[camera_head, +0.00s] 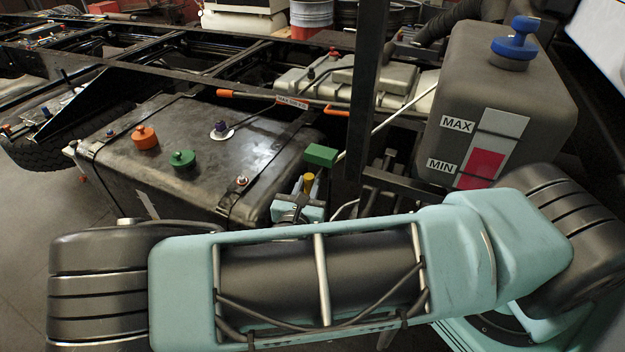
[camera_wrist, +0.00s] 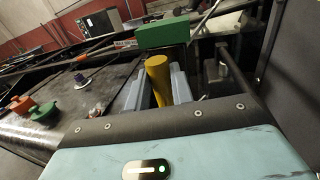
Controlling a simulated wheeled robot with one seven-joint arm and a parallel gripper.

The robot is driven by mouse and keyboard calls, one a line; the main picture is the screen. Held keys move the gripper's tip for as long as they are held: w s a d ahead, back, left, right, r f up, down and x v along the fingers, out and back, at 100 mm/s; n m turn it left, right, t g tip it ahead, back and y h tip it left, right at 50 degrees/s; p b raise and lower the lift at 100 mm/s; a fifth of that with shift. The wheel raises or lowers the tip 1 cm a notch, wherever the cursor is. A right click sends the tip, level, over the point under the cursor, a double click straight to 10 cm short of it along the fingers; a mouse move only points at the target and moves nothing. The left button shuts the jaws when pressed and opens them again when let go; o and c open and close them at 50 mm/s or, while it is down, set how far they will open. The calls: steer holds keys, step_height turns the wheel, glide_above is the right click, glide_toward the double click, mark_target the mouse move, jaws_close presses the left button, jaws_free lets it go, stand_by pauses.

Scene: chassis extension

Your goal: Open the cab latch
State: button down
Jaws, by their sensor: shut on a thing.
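A yellow cylindrical handle (camera_head: 309,182) stands upright just below a green block (camera_head: 320,155), right of the black tank. I take these to be the cab latch parts, though no label shows. In the wrist view the yellow handle (camera_wrist: 159,80) stands between my gripper's two grey-blue fingers (camera_wrist: 164,88), with the green block (camera_wrist: 162,34) behind and above it. My gripper (camera_head: 303,200) is shut on the yellow handle.
The black tank (camera_head: 180,175) with orange, green and purple caps lies to the left. A grey reservoir (camera_head: 460,90) with MAX and MIN marks and a blue cap stands close on the right.

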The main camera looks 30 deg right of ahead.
steer(key=shift+v, duration=0.9)
steer(key=shift+w+a, duration=0.15)
steer(key=c, duration=1.2)
jaws_free()
steer(key=shift+s+a+b, duration=0.25)
steer(key=shift+a+b, duration=0.05)
steer(key=b+v, duration=0.6)
steer(key=v, duration=1)
steer(key=shift+s+a+b, duration=0.2)
steer(key=shift+s+b, duration=0.05)
steer(key=shift+b, duration=0.05)
steer(key=shift+a+r, duration=0.1)
